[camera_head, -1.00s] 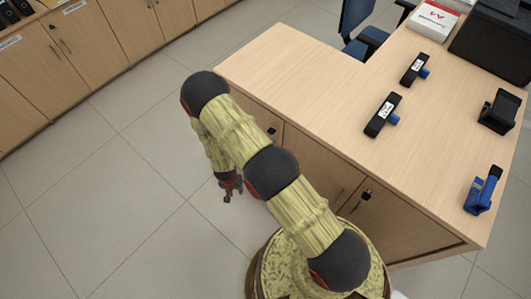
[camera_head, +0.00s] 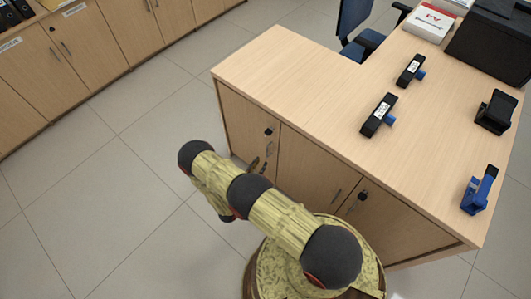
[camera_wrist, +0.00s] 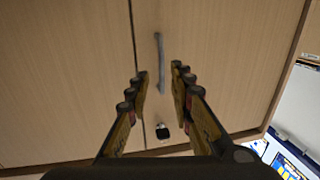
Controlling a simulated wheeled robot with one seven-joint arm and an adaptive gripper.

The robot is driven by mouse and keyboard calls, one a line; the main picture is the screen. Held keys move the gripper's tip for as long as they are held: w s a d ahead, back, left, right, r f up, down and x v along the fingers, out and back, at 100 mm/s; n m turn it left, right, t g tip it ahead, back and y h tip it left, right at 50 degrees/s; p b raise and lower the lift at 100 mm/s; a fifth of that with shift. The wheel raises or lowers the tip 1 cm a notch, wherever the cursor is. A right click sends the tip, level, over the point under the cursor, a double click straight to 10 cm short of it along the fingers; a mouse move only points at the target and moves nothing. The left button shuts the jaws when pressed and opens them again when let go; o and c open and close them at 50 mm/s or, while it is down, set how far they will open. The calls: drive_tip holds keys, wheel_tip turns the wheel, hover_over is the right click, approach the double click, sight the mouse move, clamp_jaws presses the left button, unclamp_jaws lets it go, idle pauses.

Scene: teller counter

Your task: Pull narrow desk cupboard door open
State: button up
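The narrow desk cupboard door (camera_head: 243,123) is the leftmost door of the desk in the head view and looks closed. Its upright metal handle (camera_wrist: 160,62) and black lock (camera_wrist: 162,131) show in the wrist view, beside the seam with the neighbouring door (camera_wrist: 65,80). My gripper (camera_wrist: 158,80) is open, with one finger on each side of the handle in the picture. I cannot tell whether either finger touches it. In the head view my gripper (camera_head: 259,166) is at the door's handle side, largely hidden behind my arm.
The desk top (camera_head: 300,85) overhangs above the doors and carries two black stamps (camera_head: 378,115) and a blue stapler-like item (camera_head: 480,190). Other cupboards (camera_head: 60,60) stand far left. The tiled floor (camera_head: 110,200) left of the desk is clear.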

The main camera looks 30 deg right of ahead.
drive_tip(key=shift+r+b+x, duration=0.2)
drive_tip(key=shift+b+x, duration=0.45)
drive_tip(key=shift+x, duration=1.3)
drive_tip(key=shift+r+b+x, duration=0.2)
drive_tip(key=shift+b+x, duration=0.4)
drive_tip(key=shift+x, duration=1.35)
drive_tip(key=shift+w, duration=0.1)
drive_tip(key=shift+c, duration=1.2)
clamp_jaws()
